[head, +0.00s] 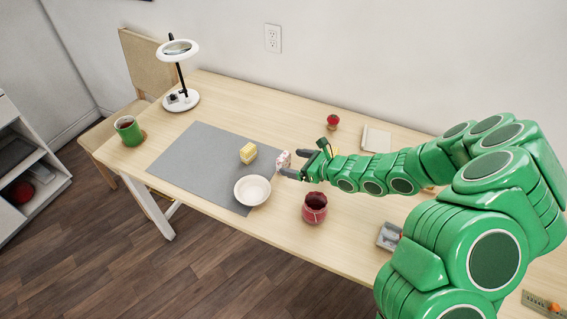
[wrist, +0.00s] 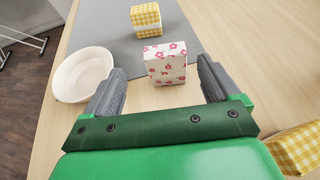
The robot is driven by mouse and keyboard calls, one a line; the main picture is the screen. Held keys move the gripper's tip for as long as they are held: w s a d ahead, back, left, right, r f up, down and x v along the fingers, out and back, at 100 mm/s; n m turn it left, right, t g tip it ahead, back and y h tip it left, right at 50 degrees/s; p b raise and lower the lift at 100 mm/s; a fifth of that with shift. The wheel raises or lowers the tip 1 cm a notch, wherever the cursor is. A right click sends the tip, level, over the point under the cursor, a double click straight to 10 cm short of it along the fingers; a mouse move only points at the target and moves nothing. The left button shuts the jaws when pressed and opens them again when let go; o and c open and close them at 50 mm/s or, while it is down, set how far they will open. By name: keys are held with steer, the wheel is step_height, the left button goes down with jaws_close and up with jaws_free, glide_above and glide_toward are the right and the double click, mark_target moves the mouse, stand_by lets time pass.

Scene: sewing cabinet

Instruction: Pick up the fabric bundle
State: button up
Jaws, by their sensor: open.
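A folded fabric bundle, white with pink flowers (head: 283,159), is at the right edge of the grey mat. In the wrist view the floral bundle (wrist: 166,64) stands upright just ahead of and between my fingers, with gaps on both sides. My gripper (head: 296,164) is open and empty; in the wrist view its grey fingers (wrist: 158,78) are spread wide. A yellow gingham fabric bundle (head: 248,153) sits on the mat beyond; it also shows in the wrist view (wrist: 146,19). Another yellow gingham bundle (wrist: 297,151) lies at the lower right, beside my gripper.
A cream bowl (head: 252,191) stands close by, left of my fingers in the wrist view (wrist: 82,75). A red jar (head: 314,208) is near the table's front edge. A pincushion (head: 332,121), lamp (head: 179,70) and green mug (head: 128,130) stand farther away. The mat's left part (head: 196,152) is clear.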

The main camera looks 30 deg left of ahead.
mark_target(280, 161)
steer(key=shift+w+f+m, duration=0.1)
steer(key=shift+f+m, duration=0.2)
steer(key=shift+f, duration=0.25)
steer(key=shift+w+x, duration=0.1)
steer(key=shift+x, duration=1.8)
steer(key=shift+w+x, duration=0.15)
steer(key=shift+x, duration=1.75)
steer(key=shift+f, duration=0.1)
steer(key=shift+d, duration=0.1)
steer(key=c, duration=1)
